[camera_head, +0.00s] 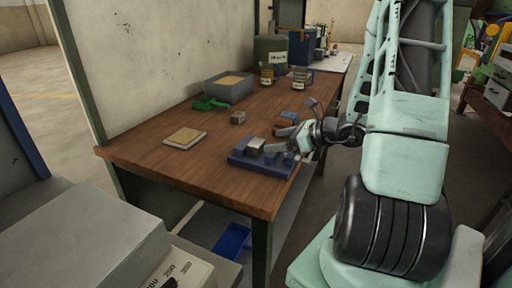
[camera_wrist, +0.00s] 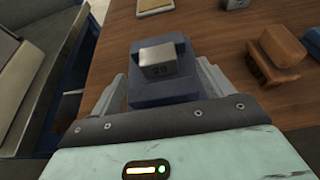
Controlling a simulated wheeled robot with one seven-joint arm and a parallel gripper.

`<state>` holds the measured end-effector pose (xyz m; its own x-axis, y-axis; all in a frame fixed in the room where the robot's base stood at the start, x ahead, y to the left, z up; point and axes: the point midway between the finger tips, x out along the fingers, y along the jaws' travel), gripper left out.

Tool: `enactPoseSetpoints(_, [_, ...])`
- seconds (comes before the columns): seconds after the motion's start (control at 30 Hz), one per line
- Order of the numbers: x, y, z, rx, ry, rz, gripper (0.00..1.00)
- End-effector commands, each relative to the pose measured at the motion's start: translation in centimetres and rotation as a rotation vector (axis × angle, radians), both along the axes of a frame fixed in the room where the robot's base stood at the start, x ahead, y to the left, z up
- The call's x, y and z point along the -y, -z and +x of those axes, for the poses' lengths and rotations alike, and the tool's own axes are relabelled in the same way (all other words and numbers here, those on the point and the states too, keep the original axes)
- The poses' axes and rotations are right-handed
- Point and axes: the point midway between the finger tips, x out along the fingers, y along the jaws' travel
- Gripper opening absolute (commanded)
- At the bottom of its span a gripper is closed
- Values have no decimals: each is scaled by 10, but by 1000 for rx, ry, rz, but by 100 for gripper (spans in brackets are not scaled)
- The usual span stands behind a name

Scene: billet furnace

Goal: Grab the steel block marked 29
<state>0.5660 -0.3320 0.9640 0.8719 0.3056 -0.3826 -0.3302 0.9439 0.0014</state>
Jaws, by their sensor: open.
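The steel block marked 29 (camera_wrist: 158,62) is a small grey block seated on a dark blue holder (camera_wrist: 160,92) in the wrist view. In the head view the block (camera_head: 255,145) sits on the left part of the blue holder (camera_head: 258,164) at the table's near right edge. My gripper (camera_wrist: 160,82) is open in the wrist view, with one finger on each side of the blue holder and the block between and slightly beyond the fingertips. In the head view my gripper (camera_head: 284,142) reaches in from the right, low over the holder. Contact cannot be told.
The wooden table (camera_head: 190,168) also holds a tan pad (camera_head: 185,137), another grey block (camera_head: 238,118), a green tool (camera_head: 208,104) and a grey bin (camera_head: 218,90). A wooden-backed brush (camera_wrist: 281,50) lies right of the holder. The table's middle is mostly clear.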

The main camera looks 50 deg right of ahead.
Motion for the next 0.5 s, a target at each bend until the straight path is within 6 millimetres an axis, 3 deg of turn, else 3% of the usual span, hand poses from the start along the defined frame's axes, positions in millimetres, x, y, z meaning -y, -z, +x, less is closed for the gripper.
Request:
enactPoseSetpoints(0.27, [-8, 9, 18, 0, -3, 1, 80])
enactPoseSetpoints(0.5, [-21, 24, 46, 0, -2, 1, 80])
